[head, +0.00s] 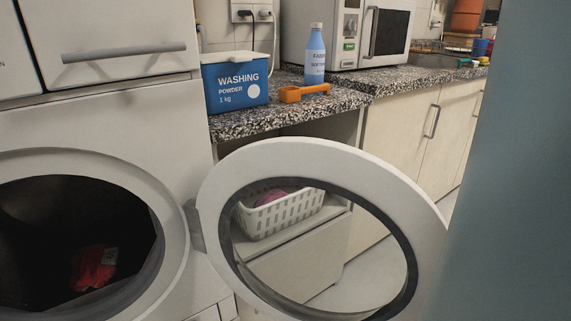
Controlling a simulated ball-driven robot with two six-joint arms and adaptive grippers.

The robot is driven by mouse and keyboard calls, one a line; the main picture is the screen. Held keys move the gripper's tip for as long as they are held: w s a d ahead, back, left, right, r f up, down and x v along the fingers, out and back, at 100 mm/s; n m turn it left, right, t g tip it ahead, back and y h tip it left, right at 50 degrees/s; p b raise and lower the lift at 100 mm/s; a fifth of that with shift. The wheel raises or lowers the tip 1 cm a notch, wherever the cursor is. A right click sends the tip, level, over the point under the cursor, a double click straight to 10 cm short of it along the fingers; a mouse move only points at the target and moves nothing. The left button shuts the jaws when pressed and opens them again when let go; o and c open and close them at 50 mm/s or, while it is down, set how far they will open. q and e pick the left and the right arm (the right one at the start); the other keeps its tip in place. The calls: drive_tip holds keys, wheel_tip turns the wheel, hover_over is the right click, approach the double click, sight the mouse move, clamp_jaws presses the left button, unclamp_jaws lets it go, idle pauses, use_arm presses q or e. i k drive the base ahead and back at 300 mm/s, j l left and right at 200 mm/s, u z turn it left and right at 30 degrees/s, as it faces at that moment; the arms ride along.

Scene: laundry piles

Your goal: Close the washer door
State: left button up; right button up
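The white washer (185,240) stands at the left with its round opening uncovered. A red cloth (93,268) lies inside the dark drum (60,220). The washer door (300,155), a white ring with a dark inner rim and a see-through middle, is swung wide open to the right of the opening. It hangs from a hinge (193,225) at the opening's right side. The door's lower edge is cut off by the frame. Neither of my grippers shows in the head view.
A speckled counter (240,127) behind the door bears a blue washing powder box (235,84), an orange scoop (304,92), a blue bottle (314,58) and a microwave (345,35). A white basket (280,214) shows through the door. A blue-grey surface (515,180) blocks the right side.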

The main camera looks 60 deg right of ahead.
sight(355, 175)
drive_tip(key=k+l+u, duration=0.1)
drive_tip(key=l, duration=0.35)
drive_tip(key=k+l+u, duration=0.1)
drive_tip(key=l, duration=0.35)
drive_tip(key=k+l+u, duration=0.15)
drive_tip(key=l, duration=0.3)
drive_tip(key=k+l+u, duration=0.1)
drive_tip(key=k+l, duration=0.2)
drive_tip(key=l, duration=0.15)
drive_tip(key=k+l+u, duration=0.1)
drive_tip(key=l, duration=0.3)
drive_tip(key=k+l+u, duration=0.1)
drive_tip(key=k+l, duration=0.25)
